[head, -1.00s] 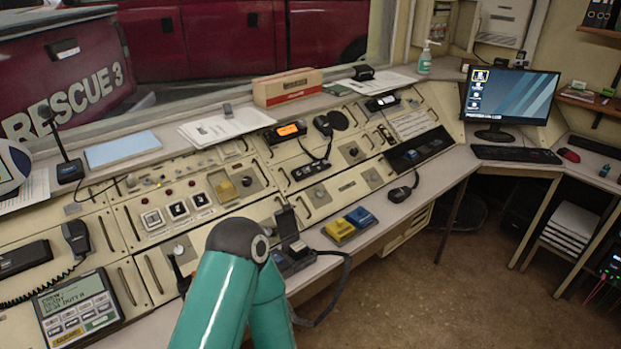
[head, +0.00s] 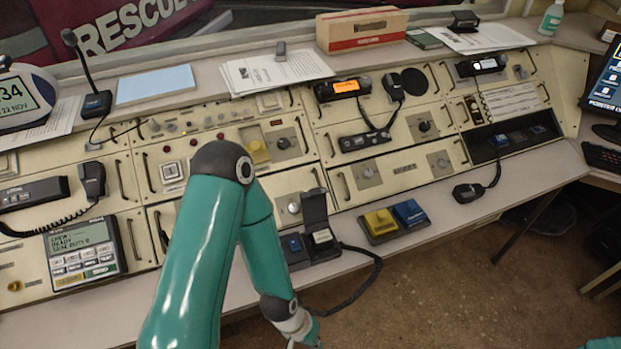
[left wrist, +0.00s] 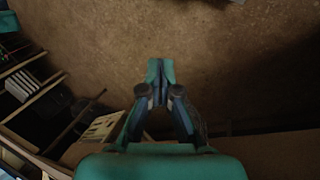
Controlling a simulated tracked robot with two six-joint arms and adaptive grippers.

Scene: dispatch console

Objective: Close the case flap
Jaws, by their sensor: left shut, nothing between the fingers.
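A small dark case (head: 299,262) sits on the front ledge of the console in the head view, with a cable running from its right side. Its dark flap (head: 314,207) stands up, open, at the back of the right part, above a light-labelled switch. My left arm reaches across the console, and its wrist is low in the head view, in front of the case and over the floor. In the left wrist view my left gripper (left wrist: 160,72) is shut and empty, with only brown floor beyond its fingertips. The case is not seen there. My right gripper is not in view.
A block with yellow and blue keys (head: 383,236) sits right of the case on the ledge. A handset (head: 468,192) on a cord lies farther right. The sloped console panel (head: 400,170) rises behind. The floor in front is open.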

